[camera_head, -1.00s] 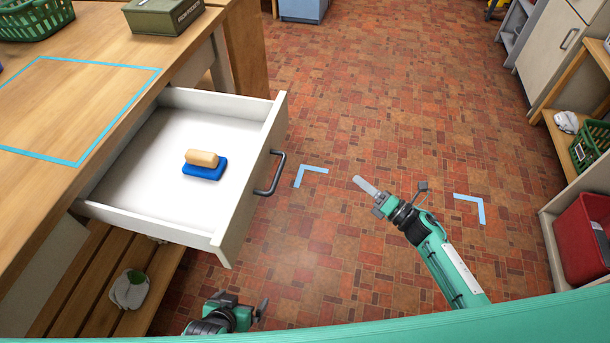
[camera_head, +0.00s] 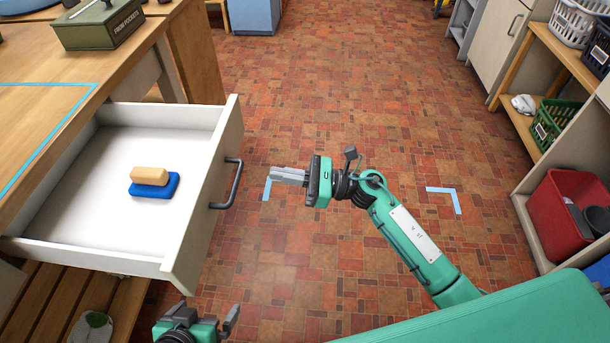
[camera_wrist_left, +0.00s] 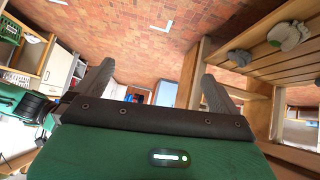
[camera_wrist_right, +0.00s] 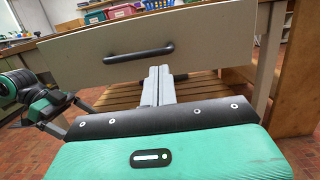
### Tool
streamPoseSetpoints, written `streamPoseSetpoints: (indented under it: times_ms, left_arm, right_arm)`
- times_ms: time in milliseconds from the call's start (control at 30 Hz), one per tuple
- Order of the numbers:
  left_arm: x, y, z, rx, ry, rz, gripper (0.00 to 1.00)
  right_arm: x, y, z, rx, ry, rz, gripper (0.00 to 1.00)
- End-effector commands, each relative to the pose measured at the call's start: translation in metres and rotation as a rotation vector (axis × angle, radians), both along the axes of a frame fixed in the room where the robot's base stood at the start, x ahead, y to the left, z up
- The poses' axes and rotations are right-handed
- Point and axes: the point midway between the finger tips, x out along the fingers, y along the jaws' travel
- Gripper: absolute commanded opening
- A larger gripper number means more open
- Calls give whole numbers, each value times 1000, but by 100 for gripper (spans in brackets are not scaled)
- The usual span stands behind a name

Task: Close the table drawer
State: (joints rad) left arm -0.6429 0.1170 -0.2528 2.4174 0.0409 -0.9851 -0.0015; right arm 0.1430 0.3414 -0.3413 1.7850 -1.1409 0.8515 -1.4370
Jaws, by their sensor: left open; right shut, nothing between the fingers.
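The white table drawer (camera_head: 202,205) is pulled well out of the wooden table, with a dark bar handle (camera_head: 231,184) on its front. A blue brush with a tan grip (camera_head: 153,182) lies inside it. My right gripper (camera_head: 274,175) is shut and empty, a short gap to the right of the handle and pointing at the drawer front. In the right wrist view the drawer front (camera_wrist_right: 215,38) fills the upper part and the fingers (camera_wrist_right: 158,75) point just below the handle (camera_wrist_right: 139,52). My left gripper (camera_wrist_left: 155,85) is open and empty, low near the drawer's front corner.
The wooden table (camera_head: 60,80) carries a green box (camera_head: 97,25) at its back. A slatted shelf (camera_head: 65,300) lies under the drawer. Shelving with a red bin (camera_head: 560,210) stands at the right. The brick floor (camera_head: 330,80) between is clear.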

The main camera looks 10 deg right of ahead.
Motion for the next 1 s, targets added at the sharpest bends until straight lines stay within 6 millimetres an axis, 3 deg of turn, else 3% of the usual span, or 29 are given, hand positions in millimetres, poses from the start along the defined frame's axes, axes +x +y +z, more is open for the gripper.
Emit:
streamPoseSetpoints:
  times_ms: [100,300,1000]
  left_arm:
    - [-2,4,2,14,26,5,100]
    - [-5,9,1,30,57,9,100]
    - [-4,8,0,23,51,10,100]
  right_arm:
    - [7,23,6,3,-1,1,0]
    - [15,46,10,3,1,-1,0]
    - [18,56,9,0,1,-1,0]
